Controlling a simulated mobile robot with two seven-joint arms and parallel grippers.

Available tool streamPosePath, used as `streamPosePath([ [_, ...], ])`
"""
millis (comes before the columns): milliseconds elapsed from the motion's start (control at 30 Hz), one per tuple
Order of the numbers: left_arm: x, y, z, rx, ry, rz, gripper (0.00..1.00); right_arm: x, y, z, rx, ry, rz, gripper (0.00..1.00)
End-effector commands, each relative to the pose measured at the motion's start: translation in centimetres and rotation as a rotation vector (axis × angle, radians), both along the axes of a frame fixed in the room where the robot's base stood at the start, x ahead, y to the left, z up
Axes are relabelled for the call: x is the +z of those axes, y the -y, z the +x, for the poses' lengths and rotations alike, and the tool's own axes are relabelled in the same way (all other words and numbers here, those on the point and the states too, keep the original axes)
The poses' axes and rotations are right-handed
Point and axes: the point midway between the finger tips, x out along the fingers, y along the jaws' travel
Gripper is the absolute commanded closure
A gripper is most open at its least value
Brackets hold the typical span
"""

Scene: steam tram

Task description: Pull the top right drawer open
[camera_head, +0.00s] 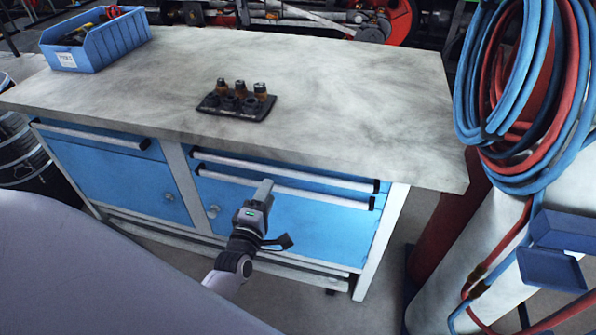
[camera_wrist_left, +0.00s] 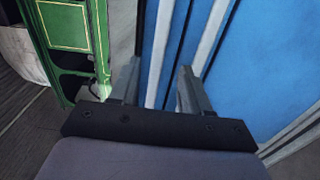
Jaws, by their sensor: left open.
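The workbench has blue fronts under a grey top. The top right drawer has a long pale bar handle (camera_head: 330,179) with black ends, just under the worktop edge; the drawer appears shut. A second pale bar handle (camera_head: 325,194) runs just below it. My left gripper (camera_head: 264,188) is in front of these handles and covers part of the lower one. In the left wrist view its fingers (camera_wrist_left: 157,88) are apart, with a pale bar (camera_wrist_left: 160,45) running between them in line of sight. Contact cannot be told. My right gripper is not in view.
The worktop (camera_head: 360,90) carries a blue bin (camera_head: 105,42) at the back left and a black holder (camera_head: 235,106) with several fittings. Blue and red hoses (camera_head: 490,80) hang above a pale cylinder (camera_head: 450,270) at the right. A blue cabinet front (camera_head: 110,175) is at the left.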

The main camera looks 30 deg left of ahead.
Motion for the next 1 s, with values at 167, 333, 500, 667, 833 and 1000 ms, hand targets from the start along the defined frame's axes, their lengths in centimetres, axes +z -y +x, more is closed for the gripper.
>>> streamPosePath([
  [167, -0.1, -0.4, 0.8, 0.009, 0.012, -0.021, 0.53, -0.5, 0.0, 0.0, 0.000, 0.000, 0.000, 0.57],
  [333, -0.2, -0.8, 2.9, 0.008, 0.014, -0.018, 0.53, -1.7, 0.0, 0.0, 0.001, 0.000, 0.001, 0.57],
  [500, -0.2, -1.4, 5.1, 0.008, 0.013, -0.019, 0.53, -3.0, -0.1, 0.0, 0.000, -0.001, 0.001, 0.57],
  [667, -0.2, -1.7, 6.5, 0.007, 0.010, -0.017, 0.53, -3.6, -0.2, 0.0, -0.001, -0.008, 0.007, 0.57],
  [833, 0.0, -1.9, 7.1, 0.007, 0.010, -0.017, 0.53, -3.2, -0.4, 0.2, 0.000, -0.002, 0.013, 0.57],
  [1000, 0.0, -1.9, 7.1, 0.007, 0.009, -0.017, 0.53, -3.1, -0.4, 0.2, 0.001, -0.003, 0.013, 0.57],
])
